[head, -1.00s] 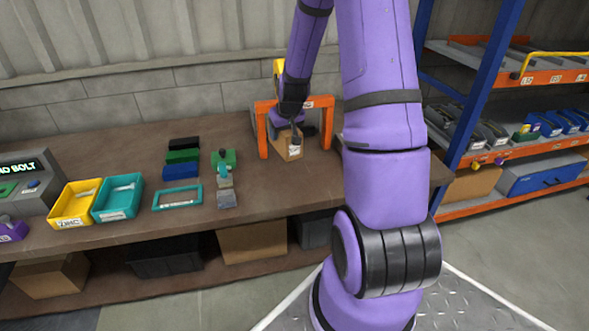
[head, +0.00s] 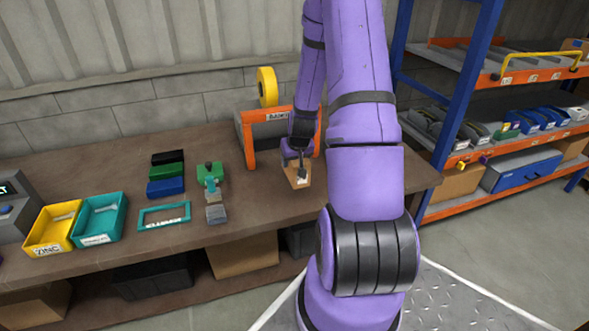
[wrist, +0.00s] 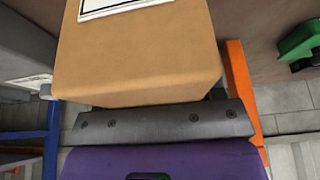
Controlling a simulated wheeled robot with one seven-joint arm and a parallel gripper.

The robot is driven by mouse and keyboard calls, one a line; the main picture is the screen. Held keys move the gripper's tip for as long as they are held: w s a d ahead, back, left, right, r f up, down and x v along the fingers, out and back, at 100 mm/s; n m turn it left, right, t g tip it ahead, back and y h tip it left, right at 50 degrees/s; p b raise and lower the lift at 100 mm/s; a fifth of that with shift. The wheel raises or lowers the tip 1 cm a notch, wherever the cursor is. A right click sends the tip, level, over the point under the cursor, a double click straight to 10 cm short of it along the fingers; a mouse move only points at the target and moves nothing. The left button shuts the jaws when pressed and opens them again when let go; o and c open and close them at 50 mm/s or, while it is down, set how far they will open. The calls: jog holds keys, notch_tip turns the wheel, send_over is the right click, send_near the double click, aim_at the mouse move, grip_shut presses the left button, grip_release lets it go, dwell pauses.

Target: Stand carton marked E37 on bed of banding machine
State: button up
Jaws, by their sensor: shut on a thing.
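My gripper (head: 300,163) is shut on a brown carton (head: 292,177) in front of the banding machine. The carton has a white label, too small to read in the head view and cut off in the wrist view. In the wrist view the carton (wrist: 140,60) fills the middle, against the dark gripper bar (wrist: 165,122). The banding machine (head: 248,145) is an orange arch with a yellow reel (head: 267,87) behind it. My arm hides its right side, and its bed cannot be made out. I cannot tell whether the carton touches the bench.
A green-topped tool (head: 210,178), blue, green and black blocks (head: 166,172) and a teal frame (head: 164,215) lie left of the machine. Teal (head: 99,216) and yellow bins (head: 55,228) stand further left. A blue-orange shelf rack (head: 450,90) stands right. Bare bench (head: 255,205) shows in front.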

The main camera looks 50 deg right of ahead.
jog(key=shift+f, duration=1.85)
jog(key=shift+f, duration=0.15)
jog(key=o, duration=1.2)
